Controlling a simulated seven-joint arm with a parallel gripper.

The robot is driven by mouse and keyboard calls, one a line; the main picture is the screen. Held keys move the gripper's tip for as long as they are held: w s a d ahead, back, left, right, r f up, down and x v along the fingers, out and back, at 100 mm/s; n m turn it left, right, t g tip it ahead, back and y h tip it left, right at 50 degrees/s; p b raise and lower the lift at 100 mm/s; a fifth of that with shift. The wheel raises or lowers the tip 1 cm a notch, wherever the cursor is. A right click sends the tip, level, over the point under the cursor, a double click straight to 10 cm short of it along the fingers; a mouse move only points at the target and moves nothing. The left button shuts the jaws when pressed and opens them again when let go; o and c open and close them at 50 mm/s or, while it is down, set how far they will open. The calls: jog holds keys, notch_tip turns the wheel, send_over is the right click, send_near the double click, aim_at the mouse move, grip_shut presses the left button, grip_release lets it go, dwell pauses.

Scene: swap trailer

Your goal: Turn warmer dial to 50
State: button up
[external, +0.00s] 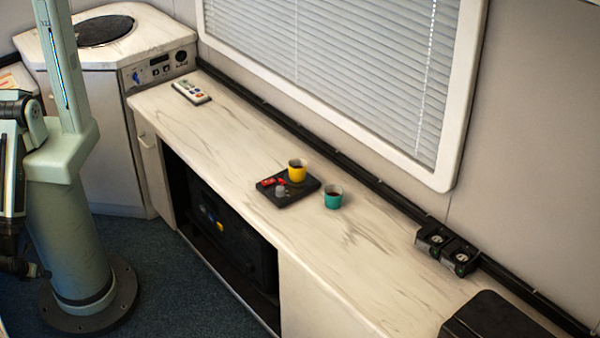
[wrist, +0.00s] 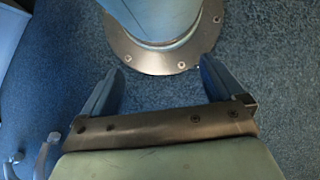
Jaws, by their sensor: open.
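The warmer (external: 299,196) is a flat black unit on the long pale counter. It carries a grey dial (external: 281,191) near its front and small red parts (external: 268,182) beside the dial. The dial's marks and setting are too small to read. A yellow cup (external: 297,172) with dark contents stands on the warmer's back part. My gripper (wrist: 161,76) is open and empty in the wrist view, pointing down over the blue floor near my own base. It is far from the warmer, which does not show in the wrist view.
A teal cup (external: 333,197) stands on the counter (external: 235,150) just right of the warmer. A remote (external: 191,92) lies at the counter's left end. Black devices (external: 447,248) sit along the wall at right, and a black box (external: 492,318) is at the near right.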

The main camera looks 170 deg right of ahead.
jog(key=c, duration=0.4)
jog(key=shift+a, duration=0.3)
jog(key=shift+c, duration=1.4)
jog(key=w+a+r+n+t+h, duration=0.1)
jog(key=w+a+r+n+t, duration=0.15)
jog(key=a, duration=0.75)
jog(key=w+a+r+n+t, duration=0.1)
jog(key=w+a+r+n, duration=0.3)
jog(key=a, duration=0.7)
jog(key=w+a+r+n+t+h, duration=0.1)
jog(key=w+a+r+n+t, duration=0.15)
jog(key=a, duration=0.75)
notch_tip(320, 180, up, 39)
jog(key=n+y, duration=0.6)
jog(key=n, duration=0.5)
send_over(280, 188)
jog(key=w+d, duration=0.3)
jog(key=d, duration=0.2)
jog(key=s+a+f+n, duration=0.1)
jog(key=f, duration=0.3)
jog(key=s+a+f, duration=0.1)
jog(key=a+f, duration=0.1)
jog(key=f, duration=0.2)
jog(key=s+a+f+n+g, duration=0.1)
jog(key=f, duration=0.4)
jog(key=shift+a+n, duration=0.25)
jog(key=shift+n, duration=0.05)
